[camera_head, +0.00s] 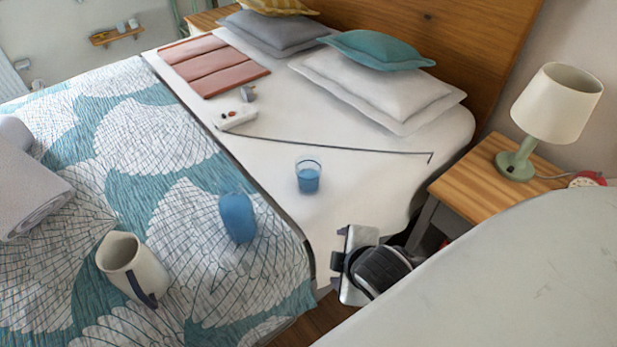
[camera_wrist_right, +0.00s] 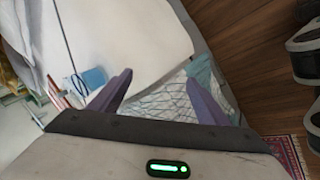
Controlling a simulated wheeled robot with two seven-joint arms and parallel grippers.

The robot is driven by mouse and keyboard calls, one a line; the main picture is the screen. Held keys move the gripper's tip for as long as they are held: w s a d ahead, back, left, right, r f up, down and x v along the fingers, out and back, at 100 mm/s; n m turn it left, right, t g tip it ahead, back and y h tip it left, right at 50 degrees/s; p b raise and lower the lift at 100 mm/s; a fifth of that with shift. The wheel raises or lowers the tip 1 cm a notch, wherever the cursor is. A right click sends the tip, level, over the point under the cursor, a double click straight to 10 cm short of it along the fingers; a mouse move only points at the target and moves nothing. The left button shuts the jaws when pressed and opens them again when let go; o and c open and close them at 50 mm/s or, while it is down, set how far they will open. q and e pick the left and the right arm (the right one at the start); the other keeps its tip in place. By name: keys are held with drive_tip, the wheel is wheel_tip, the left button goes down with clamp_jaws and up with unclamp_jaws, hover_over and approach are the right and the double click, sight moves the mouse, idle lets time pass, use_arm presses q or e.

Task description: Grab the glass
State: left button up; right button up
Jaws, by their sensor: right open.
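The glass (camera_head: 308,176) is a small clear tumbler with a blue tint. It stands upright on the white sheet near the right side of the bed. In the right wrist view, a blue shape that looks like the glass (camera_wrist_right: 94,77) sits just left of the left finger. My right gripper (camera_wrist_right: 160,95) is open, its two purple fingers spread with nothing between them. In the head view my right wrist (camera_head: 358,265) is by the bed's edge, below and right of the glass and apart from it; its fingers are hard to make out. My left gripper is not in view.
A blue rounded object (camera_head: 237,217) and a pitcher (camera_head: 133,266) stand on the patterned cover, left of the glass. A thin dark rod (camera_head: 330,145) lies behind the glass. A nightstand (camera_head: 490,180) with a lamp (camera_head: 555,105) is at the right.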

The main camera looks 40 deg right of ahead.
drive_tip(key=w+d+n+t+h, duration=0.2)
drive_tip(key=w+d+n+t, duration=0.1)
drive_tip(key=w+n, duration=0.5)
drive_tip(key=n+t+h, duration=0.1)
drive_tip(key=n+t, duration=0.2)
drive_tip(key=n, duration=0.9)
approach(309, 183)
drive_tip(key=shift+w+d+f, duration=0.65)
drive_tip(key=shift+w+f, duration=0.15)
drive_tip(key=shift+w, duration=0.1)
drive_tip(key=shift+w+n, duration=0.3)
drive_tip(key=shift+n, duration=0.3)
drive_tip(key=x, duration=0.4)
drive_tip(key=shift+w+b, duration=0.3)
drive_tip(key=shift+b, duration=0.05)
drive_tip(key=b+x, duration=0.1)
drive_tip(key=x, duration=0.4)
drive_tip(key=shift+w+d, duration=0.25)
drive_tip(key=shift+d, duration=0.1)
drive_tip(key=c, duration=1.3)
